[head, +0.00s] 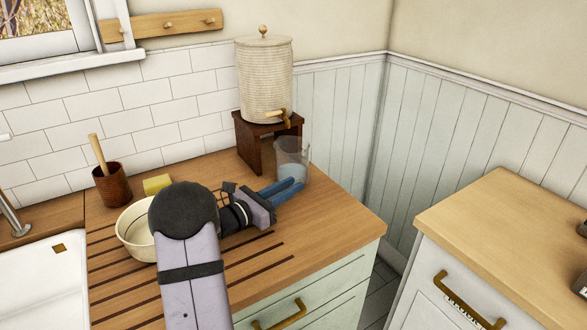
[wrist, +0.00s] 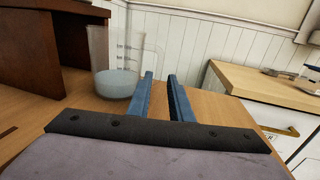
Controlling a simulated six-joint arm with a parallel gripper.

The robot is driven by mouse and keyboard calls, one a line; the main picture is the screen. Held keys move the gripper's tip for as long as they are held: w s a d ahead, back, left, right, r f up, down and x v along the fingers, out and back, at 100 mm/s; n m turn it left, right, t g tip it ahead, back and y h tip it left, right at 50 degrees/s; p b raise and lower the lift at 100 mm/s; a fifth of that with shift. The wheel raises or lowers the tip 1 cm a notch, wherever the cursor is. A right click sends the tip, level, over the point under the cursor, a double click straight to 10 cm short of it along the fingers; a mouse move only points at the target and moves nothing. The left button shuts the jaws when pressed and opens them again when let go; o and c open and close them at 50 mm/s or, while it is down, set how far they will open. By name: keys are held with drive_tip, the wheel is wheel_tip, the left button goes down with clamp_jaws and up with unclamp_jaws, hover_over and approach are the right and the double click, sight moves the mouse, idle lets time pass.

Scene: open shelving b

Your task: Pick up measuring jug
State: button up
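The measuring jug (head: 290,152) is clear, with some pale bluish liquid in the bottom. It stands upright on the wooden counter in front of the dark stand. In the wrist view the jug (wrist: 115,75) is left of my fingers, with markings on its wall and its clear handle (wrist: 158,52) on the right. My gripper (head: 292,185) is at the jug's near side in the head view, its blue fingers low over the counter. In the wrist view my gripper (wrist: 160,75) is open, with a gap between the fingertips close to the handle. I cannot tell whether they touch it.
A ribbed dispenser (head: 265,80) with a tap sits on the dark wooden stand (head: 248,142) behind the jug. A cream bowl (head: 130,235), a yellow sponge (head: 156,184) and a brown pot (head: 112,185) are to the left. The counter right of the jug is clear.

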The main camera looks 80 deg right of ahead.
drive_tip(key=shift+p+x, duration=1.75)
drive_tip(key=shift+x, duration=3.9)
drive_tip(key=shift+w, duration=0.1)
clamp_jaws()
drive_tip(key=shift+r, duration=0.2)
